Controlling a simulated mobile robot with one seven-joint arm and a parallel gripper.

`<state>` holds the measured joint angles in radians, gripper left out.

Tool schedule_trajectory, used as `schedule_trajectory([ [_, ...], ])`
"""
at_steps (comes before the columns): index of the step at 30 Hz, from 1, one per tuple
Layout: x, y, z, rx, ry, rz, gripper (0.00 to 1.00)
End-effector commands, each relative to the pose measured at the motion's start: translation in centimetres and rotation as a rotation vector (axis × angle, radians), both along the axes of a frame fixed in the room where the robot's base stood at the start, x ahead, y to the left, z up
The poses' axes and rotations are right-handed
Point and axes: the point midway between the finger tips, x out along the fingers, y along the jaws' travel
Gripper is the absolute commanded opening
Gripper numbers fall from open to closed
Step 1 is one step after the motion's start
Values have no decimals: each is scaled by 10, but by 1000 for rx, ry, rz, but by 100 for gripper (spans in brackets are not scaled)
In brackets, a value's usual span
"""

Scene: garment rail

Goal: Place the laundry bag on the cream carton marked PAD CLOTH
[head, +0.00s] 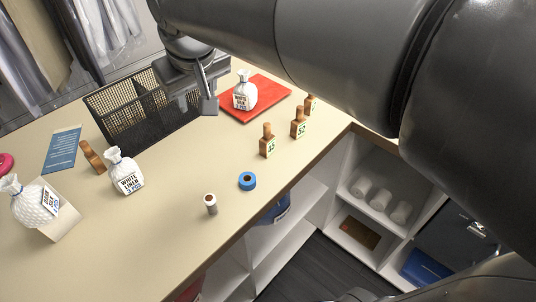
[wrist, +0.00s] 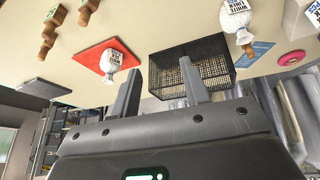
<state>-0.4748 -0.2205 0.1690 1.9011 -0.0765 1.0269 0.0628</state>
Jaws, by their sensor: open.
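A white, knobbly bag (head: 35,205) with a tag stands at the left in the head view. It rests on or against a cream carton (head: 67,222); I cannot tell which, and no PAD CLOTH mark is readable. A second white bag (head: 124,172), labelled WHITE LINEN, stands on the table; it also shows in the wrist view (wrist: 236,20). A third white bag (head: 245,92) with a label stands on a red mat (head: 270,90). My gripper (head: 197,104) is open and empty above the table, near the mesh basket and the red mat.
A black mesh basket (head: 140,112) stands at the back. The front middle of the table is clear.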

Motion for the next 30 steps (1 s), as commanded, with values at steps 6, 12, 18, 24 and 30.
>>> schedule_trajectory([
  [6,-30,-138,-32,27,-16,-267,42],
  [12,-78,-220,-74,68,-24,-470,42],
  [18,-108,-252,-102,95,-28,-574,42],
  [24,-113,-257,-107,101,-28,-591,42],
  [30,-113,-256,-107,100,-28,-590,42],
])
